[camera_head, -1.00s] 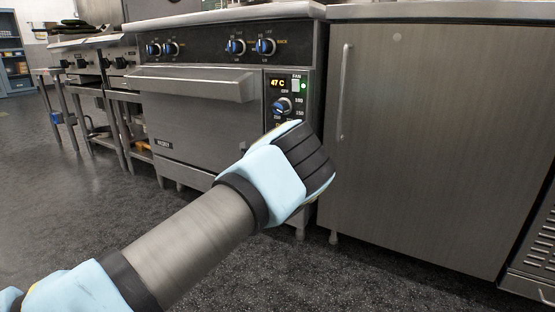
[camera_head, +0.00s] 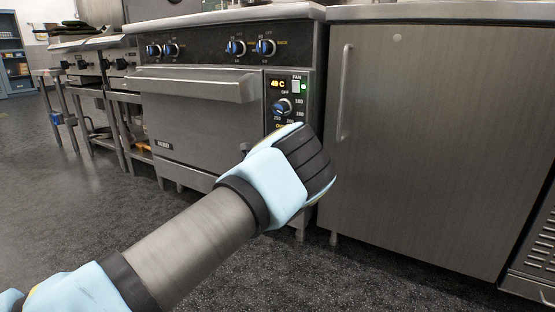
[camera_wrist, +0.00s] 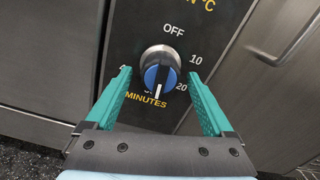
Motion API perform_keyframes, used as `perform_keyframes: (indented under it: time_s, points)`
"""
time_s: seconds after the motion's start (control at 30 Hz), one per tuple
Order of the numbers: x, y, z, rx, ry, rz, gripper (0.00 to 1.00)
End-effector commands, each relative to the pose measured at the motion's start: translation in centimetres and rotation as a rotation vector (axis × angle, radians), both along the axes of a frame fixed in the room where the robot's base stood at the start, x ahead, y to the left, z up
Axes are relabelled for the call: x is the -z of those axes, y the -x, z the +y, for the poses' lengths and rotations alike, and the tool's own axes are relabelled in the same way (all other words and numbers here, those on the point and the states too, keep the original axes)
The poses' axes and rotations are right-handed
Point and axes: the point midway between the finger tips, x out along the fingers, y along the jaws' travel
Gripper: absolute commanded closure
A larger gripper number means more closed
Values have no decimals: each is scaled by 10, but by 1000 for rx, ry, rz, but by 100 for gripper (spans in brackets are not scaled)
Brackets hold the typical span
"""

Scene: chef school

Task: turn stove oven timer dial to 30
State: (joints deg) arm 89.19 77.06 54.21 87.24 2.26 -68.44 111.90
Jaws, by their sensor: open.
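The timer dial (camera_wrist: 161,66) is a black knob with a blue face and a white pointer line, on the black panel marked MINUTES. The pointer aims almost straight down, at a number partly hidden by the knob, between 20 and a mostly covered number on the left. OFF is above and 10 at upper right. My gripper (camera_wrist: 159,74) has two green fingers, open, one on each side of the dial with gaps visible. In the head view my wrist hides the timer dial and fingers; the oven (camera_head: 190,122) shows behind.
Several stove knobs (camera_head: 236,48) line the top. A steel cabinet with a vertical handle (camera_head: 345,92) stands right. The floor at left is open.

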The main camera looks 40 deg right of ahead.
Motion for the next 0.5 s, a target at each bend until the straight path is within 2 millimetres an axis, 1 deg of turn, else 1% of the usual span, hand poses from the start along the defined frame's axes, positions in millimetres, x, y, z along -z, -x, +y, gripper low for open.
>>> perform_keyframes:
  time_s: [0.17, 0.27, 0.5]
  points:
    - [-2, 2, 8, -2, 0, 1, 13]
    - [-3, 6, 23, -3, -1, 1, 13]
    - [-2, 18, 70, -2, -2, 2, 13]
